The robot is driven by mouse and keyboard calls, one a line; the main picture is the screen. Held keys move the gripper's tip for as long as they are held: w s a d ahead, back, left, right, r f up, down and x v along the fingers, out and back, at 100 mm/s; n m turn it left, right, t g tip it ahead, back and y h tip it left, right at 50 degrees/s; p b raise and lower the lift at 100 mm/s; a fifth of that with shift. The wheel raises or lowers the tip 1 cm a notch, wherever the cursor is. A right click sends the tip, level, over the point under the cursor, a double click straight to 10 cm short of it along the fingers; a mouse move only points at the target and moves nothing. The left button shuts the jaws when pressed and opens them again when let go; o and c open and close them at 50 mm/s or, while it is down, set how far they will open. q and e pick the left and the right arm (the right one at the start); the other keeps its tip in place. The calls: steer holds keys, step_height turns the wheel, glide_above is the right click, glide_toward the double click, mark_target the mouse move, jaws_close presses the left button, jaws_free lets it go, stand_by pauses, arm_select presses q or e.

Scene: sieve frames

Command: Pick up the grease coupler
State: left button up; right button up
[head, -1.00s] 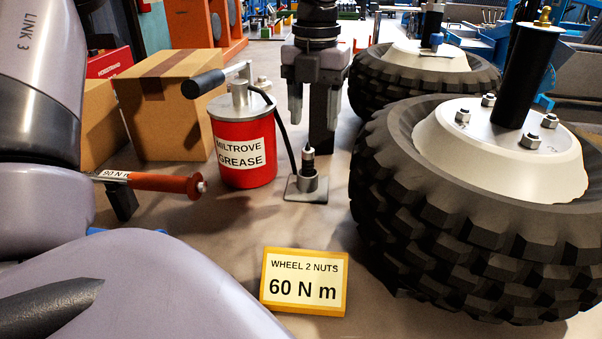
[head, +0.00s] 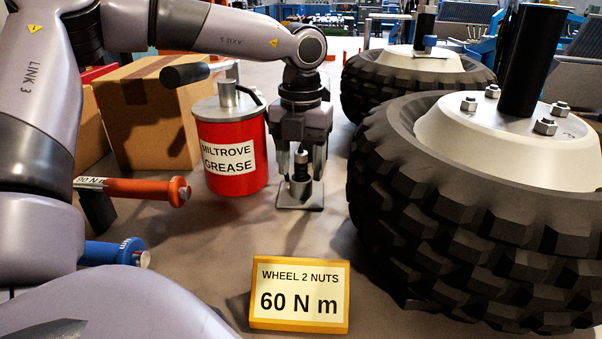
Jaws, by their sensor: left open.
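The grease coupler (head: 301,168) is a small dark and metallic cylinder, upright in a holder on a grey square base plate (head: 299,207), right of the red grease pail (head: 235,165). My left gripper (head: 301,174) points straight down over it. Its two fingers are apart, one on each side of the coupler in the head view. I cannot tell whether either finger touches it. The gripper and wrist hide most of the hose. My right gripper is not in view.
A cardboard box (head: 150,115) is behind left. An orange-handled torque wrench (head: 150,190) and a blue-handled one (head: 115,252) lie left. A torque sign (head: 300,295) stands in front.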

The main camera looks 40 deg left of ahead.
arm_select(q)
jaws_close()
steer(key=shift+r, duration=0.1)
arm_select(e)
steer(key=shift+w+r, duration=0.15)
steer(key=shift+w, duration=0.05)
